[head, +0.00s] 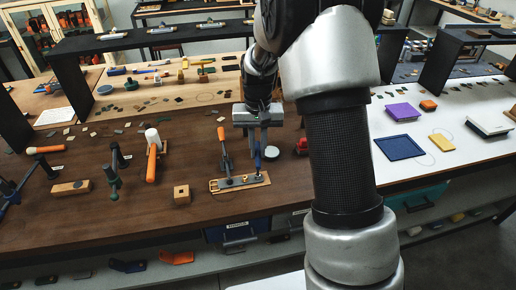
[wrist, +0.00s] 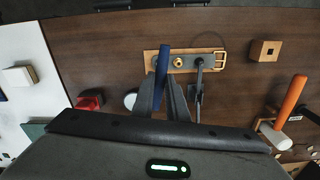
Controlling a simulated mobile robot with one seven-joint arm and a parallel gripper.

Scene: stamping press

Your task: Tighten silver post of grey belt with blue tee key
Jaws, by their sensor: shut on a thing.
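The grey belt (head: 238,182) lies flat on a light wooden board with its buckle at the left end; it also shows in the wrist view (wrist: 205,60). My gripper (head: 257,124) is above the board's right part, shut on the blue tee key (head: 257,152). The key points down, its lower end at the belt's right part; contact is too small to tell. In the wrist view the blue key (wrist: 160,82) stands between my fingers (wrist: 165,97). A brass-coloured post (wrist: 178,62) shows beside it. I cannot make out the silver post; the key may hide it.
An orange-handled tool (head: 222,137) stands close left of the key, over the belt. A wooden block (head: 181,194), an orange-handled mallet (head: 151,160) and a green tool (head: 113,172) lie further left. A red-and-dark item (head: 302,146) is to the right.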

